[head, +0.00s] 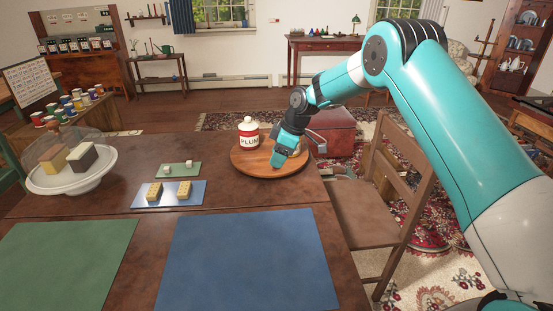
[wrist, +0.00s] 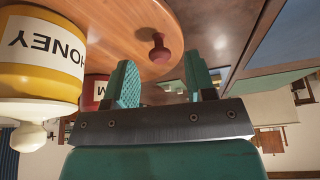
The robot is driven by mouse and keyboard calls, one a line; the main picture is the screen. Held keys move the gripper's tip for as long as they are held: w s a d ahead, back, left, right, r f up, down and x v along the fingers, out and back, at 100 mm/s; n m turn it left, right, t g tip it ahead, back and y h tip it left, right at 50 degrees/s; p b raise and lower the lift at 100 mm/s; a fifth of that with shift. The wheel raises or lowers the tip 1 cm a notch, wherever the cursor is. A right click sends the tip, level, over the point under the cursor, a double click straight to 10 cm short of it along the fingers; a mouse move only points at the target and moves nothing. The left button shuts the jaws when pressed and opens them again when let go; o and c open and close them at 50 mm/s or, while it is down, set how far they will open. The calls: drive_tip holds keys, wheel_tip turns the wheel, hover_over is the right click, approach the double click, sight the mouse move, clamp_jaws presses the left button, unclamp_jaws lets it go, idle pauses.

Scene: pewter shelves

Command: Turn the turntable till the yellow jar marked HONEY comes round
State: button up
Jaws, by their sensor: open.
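The round wooden turntable (head: 240,165) sits near the far right corner of the dark table. A white and red jar marked PLUM (head: 249,133) stands on its far left part. The yellow jar marked HONEY (wrist: 40,62), with a white lid, shows large at the left of the upside-down wrist view; my arm seems to hide it in the head view. A red knob (wrist: 158,48) stands up from the turntable. My gripper (wrist: 161,72) is open and empty, low over the turntable, with the knob in line with the gap between its fingers. The head view shows my gripper (head: 284,160) over the right part.
A cake stand (head: 70,182) with a clear dome is at the left. A small green mat (head: 180,171) and a blue mat (head: 143,198) with yellow blocks lie left of the turntable. Large green and blue mats lie in front, bare. A wooden chair (head: 385,205) stands at the right.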

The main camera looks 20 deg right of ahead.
drive_tip(key=shift+w+a+f, duration=0.1)
drive_tip(key=shift+a+f, duration=0.1)
drive_tip(key=shift+f, duration=0.35)
clamp_jaws()
